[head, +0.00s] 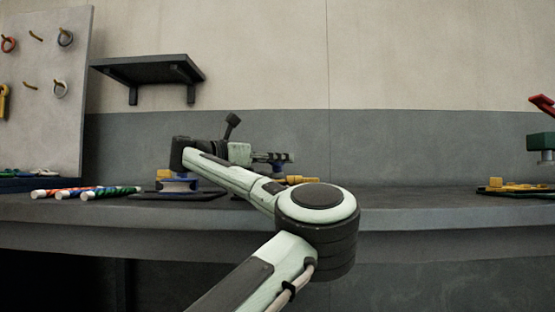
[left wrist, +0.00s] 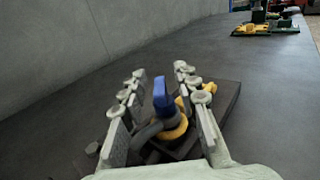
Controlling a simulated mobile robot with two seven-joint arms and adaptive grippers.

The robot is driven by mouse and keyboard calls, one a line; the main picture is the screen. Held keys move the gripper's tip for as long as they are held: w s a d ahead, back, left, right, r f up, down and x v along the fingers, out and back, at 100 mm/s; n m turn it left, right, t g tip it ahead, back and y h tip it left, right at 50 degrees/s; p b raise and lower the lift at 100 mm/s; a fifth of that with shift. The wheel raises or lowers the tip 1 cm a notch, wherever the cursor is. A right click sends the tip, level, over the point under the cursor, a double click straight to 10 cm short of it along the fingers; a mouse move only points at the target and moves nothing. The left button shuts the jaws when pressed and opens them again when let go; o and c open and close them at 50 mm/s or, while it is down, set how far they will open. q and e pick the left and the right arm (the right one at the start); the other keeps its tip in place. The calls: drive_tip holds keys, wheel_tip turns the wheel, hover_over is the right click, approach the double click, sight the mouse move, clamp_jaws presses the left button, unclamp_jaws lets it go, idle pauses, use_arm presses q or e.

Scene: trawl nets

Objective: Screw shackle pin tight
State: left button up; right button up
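In the left wrist view a blue upright pin head (left wrist: 162,97) stands between my left fingers, above a yellow ring (left wrist: 172,132) and a dark grey curved body that looks like the shackle (left wrist: 147,133). These sit on a dark base plate (left wrist: 222,100). My left gripper (left wrist: 160,72) is open, one finger on each side of the pin, with a gap visible on both sides. In the head view the left gripper (head: 282,157) points right, low over the bench; yellow parts (head: 298,180) show below it and my arm hides the rest. My right gripper is not in view.
Striped rolls (head: 88,192) lie on the bench (head: 420,217) at left, near a blue spool-like part (head: 178,186). A pegboard (head: 42,90) and a shelf (head: 150,70) are on the wall. A green-and-red press-like device (head: 541,141) and yellow parts (head: 515,186) are at right. Bench between is clear.

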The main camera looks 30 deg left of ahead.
use_arm(q)
drive_tip(key=shift+v, duration=6.05)
